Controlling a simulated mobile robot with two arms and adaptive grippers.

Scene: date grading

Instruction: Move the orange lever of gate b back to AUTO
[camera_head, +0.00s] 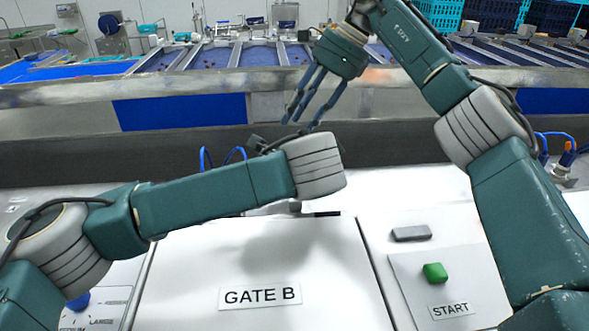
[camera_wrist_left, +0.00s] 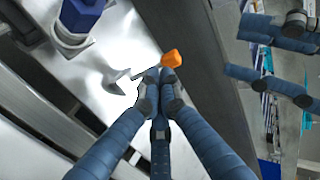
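The orange lever (camera_wrist_left: 172,60) shows its orange knob in the left wrist view, just past the fingertips of my left gripper (camera_wrist_left: 160,88). That gripper's blue fingers are drawn together at the tips. I cannot tell whether they touch the knob. In the head view the lever and the left fingers are hidden behind my left forearm, which reaches over the white panel marked GATE B (camera_head: 260,296). My right gripper (camera_head: 308,112) hangs over the far side of the panel with its fingers apart and empty. It also shows at the right in the left wrist view (camera_wrist_left: 268,88).
A grey block (camera_head: 411,233) and a green START button (camera_head: 435,272) are on the panel's right. A blue knob (camera_head: 78,301) is at lower left. A blue fitting (camera_wrist_left: 82,15) stands near the lever. Beyond a dark band lies a metal rail (camera_head: 60,95) and sorting lanes.

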